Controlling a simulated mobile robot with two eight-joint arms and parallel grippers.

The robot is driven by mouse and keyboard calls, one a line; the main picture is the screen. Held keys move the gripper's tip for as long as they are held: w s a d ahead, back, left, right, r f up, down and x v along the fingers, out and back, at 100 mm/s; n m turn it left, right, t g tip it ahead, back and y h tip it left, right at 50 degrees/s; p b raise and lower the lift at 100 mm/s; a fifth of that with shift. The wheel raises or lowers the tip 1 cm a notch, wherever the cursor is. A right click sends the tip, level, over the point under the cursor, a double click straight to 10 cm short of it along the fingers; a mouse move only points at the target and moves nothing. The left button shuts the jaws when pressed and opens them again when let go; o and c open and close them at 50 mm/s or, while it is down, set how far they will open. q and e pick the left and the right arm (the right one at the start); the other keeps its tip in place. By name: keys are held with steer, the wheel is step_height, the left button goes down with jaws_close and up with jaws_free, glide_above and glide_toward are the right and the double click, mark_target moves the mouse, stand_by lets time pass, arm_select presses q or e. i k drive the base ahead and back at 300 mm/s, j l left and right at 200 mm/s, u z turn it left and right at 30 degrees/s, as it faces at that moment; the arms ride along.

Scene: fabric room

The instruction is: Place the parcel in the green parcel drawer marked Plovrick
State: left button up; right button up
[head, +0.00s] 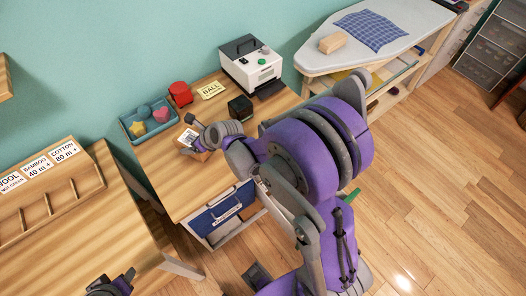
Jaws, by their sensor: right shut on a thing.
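My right gripper (193,134) is shut on the parcel (187,139), a small brown box with a white barcode label. It holds the parcel over the front left part of the wooden desk, above the open blue drawer. The blue drawer (216,214) has a white label too small to read. A small green piece (350,195) shows past my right arm; I cannot tell whether it belongs to a green drawer. No Plovrick mark is readable, and my arm hides much of the desk's right front. My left gripper (112,284) is low at the bottom edge, its jaws unclear.
The desk (160,172) holds a blue tray (150,122) of shapes, a red container (180,93), a yellow BALL card (211,90), a black box (241,108) and a label machine (250,66). An ironing board (395,45) stands behind right. A labelled rack (50,190) is left.

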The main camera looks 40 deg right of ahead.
mark_target(284, 205)
steer(key=k+l+u, duration=0.1)
steer(key=u, duration=0.35)
steer(key=k+l+u, duration=0.15)
steer(key=l+u, duration=0.15)
steer(key=u, duration=0.2)
steer(key=k+l+u, duration=0.45)
steer(key=k, duration=0.25)
steer(key=k+l, duration=0.25)
steer(key=k, duration=0.25)
steer(key=k+l+u, duration=0.1)
steer(key=k+l, duration=0.15)
steer(key=k, duration=0.25)
